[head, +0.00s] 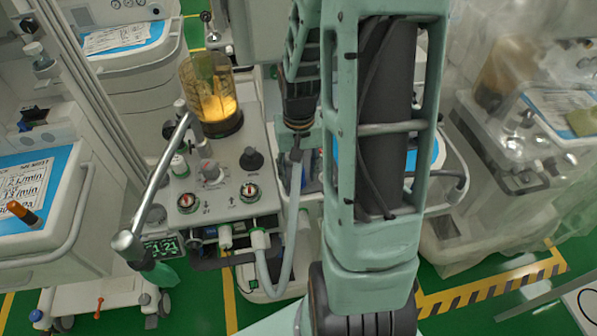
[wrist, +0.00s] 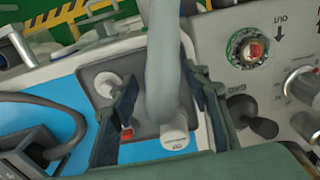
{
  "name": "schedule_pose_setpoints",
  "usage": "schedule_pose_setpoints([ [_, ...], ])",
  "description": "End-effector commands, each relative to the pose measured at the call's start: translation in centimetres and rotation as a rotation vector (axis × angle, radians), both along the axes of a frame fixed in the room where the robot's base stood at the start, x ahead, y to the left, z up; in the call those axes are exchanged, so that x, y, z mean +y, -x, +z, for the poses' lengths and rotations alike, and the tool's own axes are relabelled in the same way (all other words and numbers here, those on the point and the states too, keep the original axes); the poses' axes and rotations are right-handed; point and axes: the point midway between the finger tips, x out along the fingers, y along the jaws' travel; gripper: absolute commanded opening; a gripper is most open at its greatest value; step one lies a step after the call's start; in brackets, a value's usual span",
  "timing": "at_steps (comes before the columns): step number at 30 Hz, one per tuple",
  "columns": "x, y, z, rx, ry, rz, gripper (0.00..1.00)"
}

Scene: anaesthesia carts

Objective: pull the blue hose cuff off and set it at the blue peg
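A grey hose (head: 291,215) loops from a white cuff (head: 259,240) at the front of the pale machine up to my gripper (head: 298,146). In the wrist view the hose (wrist: 163,70) passes between the two dark fingers of my gripper (wrist: 165,95), which stand apart with gaps beside it. The hose's lower end meets a white fitting (wrist: 174,132) on a grey plate (wrist: 95,75). I cannot make out a clearly blue cuff or a blue peg. My arm hides part of the area in the head view.
The machine's top (head: 225,165) carries a yellow-lit glass canister (head: 210,95), knobs and red-centred gauges. A metal rail (head: 160,185) crosses its left side. Other carts stand left and behind; a plastic-covered one (head: 520,140) is at right. Green floor shows at the front.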

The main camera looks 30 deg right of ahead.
Motion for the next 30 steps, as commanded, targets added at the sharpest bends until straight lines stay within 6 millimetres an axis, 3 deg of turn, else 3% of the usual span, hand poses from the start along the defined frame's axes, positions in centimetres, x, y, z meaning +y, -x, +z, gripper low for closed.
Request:
schedule_pose_setpoints([
  [5,0.0,0.0,0.1,-0.001,0.000,0.000,0.43],
  [10,-0.1,-0.1,1.4,-0.003,0.002,0.000,0.43],
  [24,-0.1,-0.1,10.2,-0.004,0.001,0.000,0.43],
  [30,0.0,0.0,11.9,0.000,0.000,0.000,0.43],
])
